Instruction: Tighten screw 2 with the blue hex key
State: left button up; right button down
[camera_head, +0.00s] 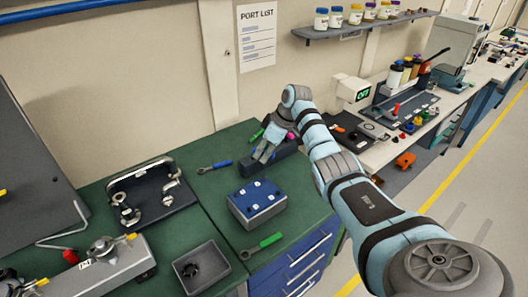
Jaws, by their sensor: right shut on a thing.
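My right gripper (265,154) is at a dark holder (284,157) on the green bench, with its fingers pointing down. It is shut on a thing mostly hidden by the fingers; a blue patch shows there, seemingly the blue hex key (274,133). Green and pink handle ends show beside the gripper. A grey block with a blue top (257,199) stands in front of the holder and carries several small pale screws or labels. I cannot read which is screw 2. My left gripper is not in view.
A blue-handled wrench (215,166) lies left of the holder. A green-handled tool (262,245) lies near the front edge. A grey tray (201,270) and a black fixture (150,192) stand to the left. Bare green bench surrounds the block.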

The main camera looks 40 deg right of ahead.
jog(key=shift+f, duration=0.55)
dwell(0.4)
jog(key=shift+m, duration=0.8)
jog(key=shift+m+t+h, duration=0.3)
jog(key=shift+m+h, duration=0.4)
jog(key=shift+m, duration=0.5)
jog(key=m+h, duration=0.1)
jog(key=m, duration=0.2)
jog(key=shift+m, duration=0.3)
jog(key=shift+h, duration=0.3)
